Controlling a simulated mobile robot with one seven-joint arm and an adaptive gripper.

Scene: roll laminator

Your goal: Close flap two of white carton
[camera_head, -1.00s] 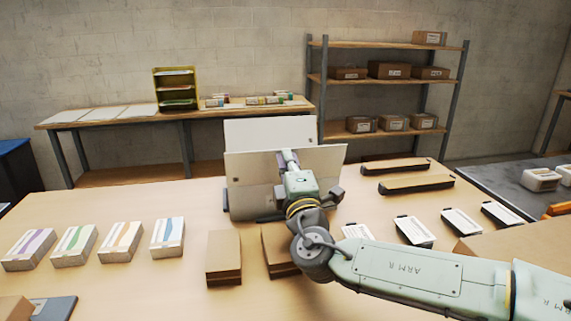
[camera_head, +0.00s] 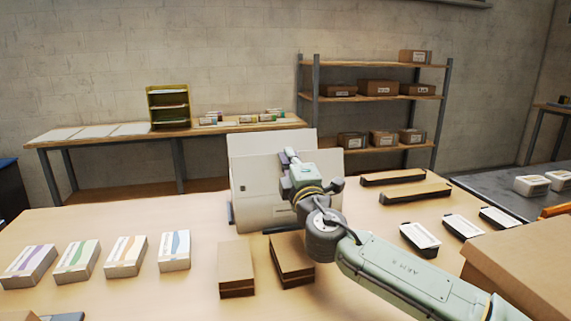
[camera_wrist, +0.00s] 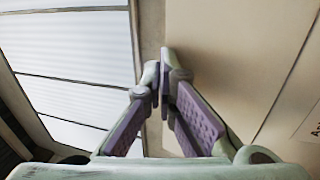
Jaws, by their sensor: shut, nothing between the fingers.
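The white carton (camera_head: 256,205) stands on the table at the centre in the head view. One pale flap (camera_head: 268,143) stands up at its back, and another pale panel reaches up in front of it towards the right. My gripper (camera_head: 290,156) is at the carton's upper front, its fingers over the pale panels. I cannot tell whether they touch. In the wrist view my gripper (camera_wrist: 158,75) is shut and empty, with its tips beside the edge of a broad pale panel (camera_wrist: 225,60). My wrist hides the carton's right part, so which flap is number two is unclear.
Several striped white boxes (camera_head: 125,255) stand at left. Dark-based trays (camera_head: 415,192) and white-topped units (camera_head: 420,238) lie at right. A large cardboard box (camera_head: 525,260) fills the right front corner.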

